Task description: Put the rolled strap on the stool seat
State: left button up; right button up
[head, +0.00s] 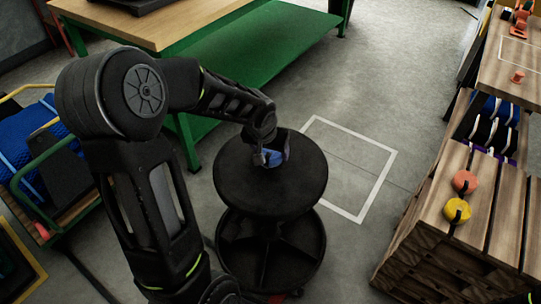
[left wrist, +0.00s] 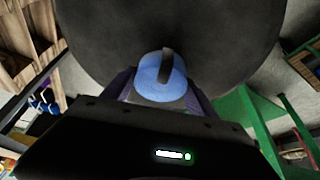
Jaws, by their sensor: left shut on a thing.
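The rolled strap (head: 268,157) is a blue roll with a dark band across it. It also shows in the left wrist view (left wrist: 152,78), between the two fingers. My left gripper (head: 271,156) is shut on it, over the seat. The stool seat (head: 262,197) is a round black disc that fills the upper part of the left wrist view (left wrist: 215,40). The strap is over the far part of the seat; I cannot tell whether it touches the surface. My right gripper is not in view.
A green-framed workbench (head: 160,25) stands behind the stool. At right is a wooden pallet stack (head: 420,235) with an orange roll (head: 465,181) and a yellow roll (head: 457,210) on it. A cart with blue material (head: 45,140) is at left. The floor right of the stool is clear.

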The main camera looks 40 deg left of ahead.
pick_arm(q)
jog(key=shift+f, duration=0.95)
jog(key=shift+f+b, duration=0.15)
jog(key=shift+b, duration=0.15)
jog(key=o, duration=1.6)
jog(key=shift+c, duration=0.2)
jog(key=shift+r+p, duration=0.35)
jog(key=shift+r, duration=0.15)
jog(key=p+v, duration=0.2)
jog(key=v, duration=0.9)
jog(key=shift+s, duration=0.3)
jog(key=shift+r, duration=0.1)
